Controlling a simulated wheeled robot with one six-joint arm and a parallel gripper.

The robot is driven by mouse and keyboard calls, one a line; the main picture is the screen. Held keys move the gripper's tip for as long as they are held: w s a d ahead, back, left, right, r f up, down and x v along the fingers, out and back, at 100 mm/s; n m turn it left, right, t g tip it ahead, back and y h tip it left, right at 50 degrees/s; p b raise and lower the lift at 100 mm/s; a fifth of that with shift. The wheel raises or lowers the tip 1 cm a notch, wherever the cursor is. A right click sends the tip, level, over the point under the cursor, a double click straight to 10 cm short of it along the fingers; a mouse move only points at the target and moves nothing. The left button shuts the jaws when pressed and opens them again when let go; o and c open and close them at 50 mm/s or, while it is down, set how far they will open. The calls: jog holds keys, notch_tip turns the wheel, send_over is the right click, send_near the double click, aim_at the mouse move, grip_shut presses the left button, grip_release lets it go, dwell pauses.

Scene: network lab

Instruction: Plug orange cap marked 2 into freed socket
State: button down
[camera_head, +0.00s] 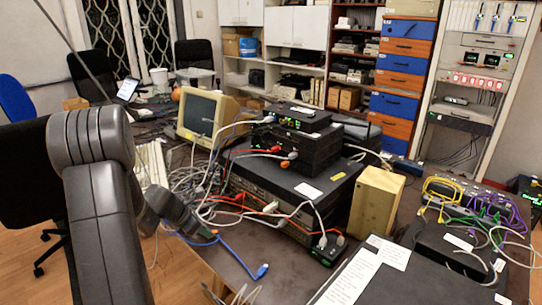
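Stacked black network devices (262,185) stand on the dark table, with cables in their front faces. Orange-red plugs (284,163) show at the middle device, and an orange-red cable (296,216) runs along the lower one. No mark 2 is readable, and I cannot tell which plug is the orange cap or which socket is free. My arm rises at the left. A dark part (174,211), apparently its far end, reaches toward the cables left of the stack. Its fingers are not clear, so I cannot tell whether my gripper is open or holding something.
A blue cable (236,256) ends in a loose plug near the front table edge. Tangled grey cables lie left of the stack. A wooden block (376,203) stands to its right. A beige monitor (207,117) is behind. Another device with yellow and purple cables (480,205) is at right.

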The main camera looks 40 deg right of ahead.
jog(key=shift+r+p, duration=2.2)
jog(key=shift+r, duration=0.35)
